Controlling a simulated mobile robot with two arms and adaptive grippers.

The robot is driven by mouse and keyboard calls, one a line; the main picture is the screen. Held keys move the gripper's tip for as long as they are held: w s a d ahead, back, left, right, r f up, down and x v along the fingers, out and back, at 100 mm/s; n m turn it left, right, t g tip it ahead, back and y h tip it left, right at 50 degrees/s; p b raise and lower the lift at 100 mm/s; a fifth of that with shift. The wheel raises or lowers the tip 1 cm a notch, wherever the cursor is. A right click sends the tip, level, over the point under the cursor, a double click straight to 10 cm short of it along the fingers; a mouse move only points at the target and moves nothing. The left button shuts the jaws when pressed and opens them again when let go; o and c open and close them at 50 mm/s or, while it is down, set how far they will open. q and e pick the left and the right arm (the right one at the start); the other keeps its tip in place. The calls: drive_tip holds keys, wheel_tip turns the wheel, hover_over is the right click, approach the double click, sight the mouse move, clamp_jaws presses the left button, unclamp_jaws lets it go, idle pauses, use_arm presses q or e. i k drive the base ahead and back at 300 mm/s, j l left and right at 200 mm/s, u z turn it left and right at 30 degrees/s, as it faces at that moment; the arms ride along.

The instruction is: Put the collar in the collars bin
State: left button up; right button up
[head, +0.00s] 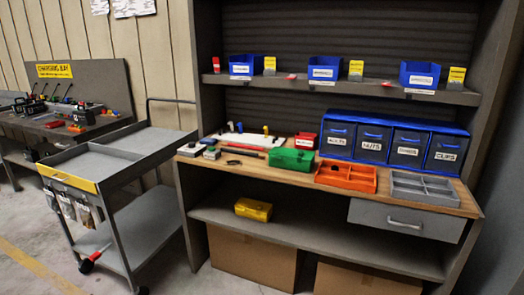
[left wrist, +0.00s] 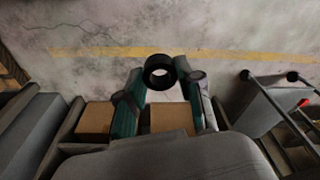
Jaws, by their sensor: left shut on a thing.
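A black ring-shaped collar (left wrist: 160,86) is held between the two fingertips of my left gripper (left wrist: 162,72) in the left wrist view. The fingers are shut on its sides, and its hole faces the camera. Three open blue bins stand on the upper shelf in the head view: a left one (head: 243,62), a middle one (head: 324,65) and a right one (head: 419,70). Each has a white label, too small to read surely, so I cannot tell which is the collars bin. Neither gripper shows in the head view.
The workbench (head: 224,176) holds a green box (head: 291,159), an orange tray (head: 346,177), a grey divided tray (head: 424,187) and a blue-framed drawer unit (head: 400,123). Yellow cards stand beside the bins. A grey cart (head: 108,152) stands left of the bench.

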sight(245, 74)
drive_tip(key=i+j, duration=0.15)
drive_tip(key=i, duration=0.25)
drive_tip(key=i+j, duration=0.1)
drive_tip(key=i, duration=0.25)
drive_tip(key=i+j, duration=0.15)
drive_tip(key=i, duration=0.25)
